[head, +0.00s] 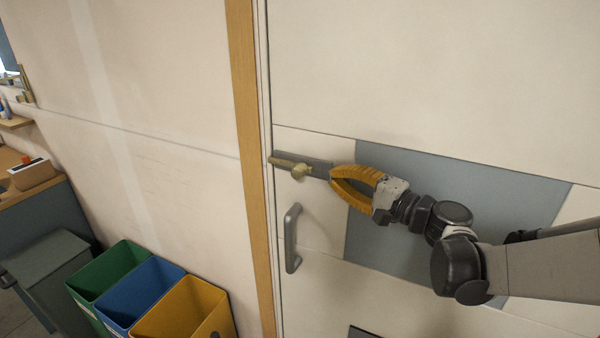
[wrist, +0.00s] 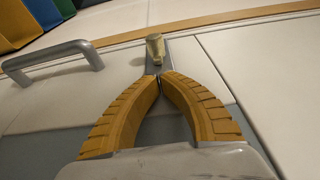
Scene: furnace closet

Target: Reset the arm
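My gripper (head: 333,176) has yellow-orange fingers and is in front of the pale door (head: 430,70), at the right end of a dark grey latch plate (head: 318,168). In the wrist view, the fingertips (wrist: 164,77) come together with nothing seen between them. A brass knob (head: 299,171) sits on the plate, and it also shows just beyond the fingertips in the wrist view (wrist: 155,46). I cannot tell whether the fingertips touch the plate. My arm reaches in from the right, bent at its joints.
A grey door handle (head: 291,238) sticks out below the latch; it also shows at upper left in the wrist view (wrist: 60,53). Green (head: 110,268), blue (head: 140,290) and yellow (head: 185,308) bins stand at lower left. The door front above my arm is clear.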

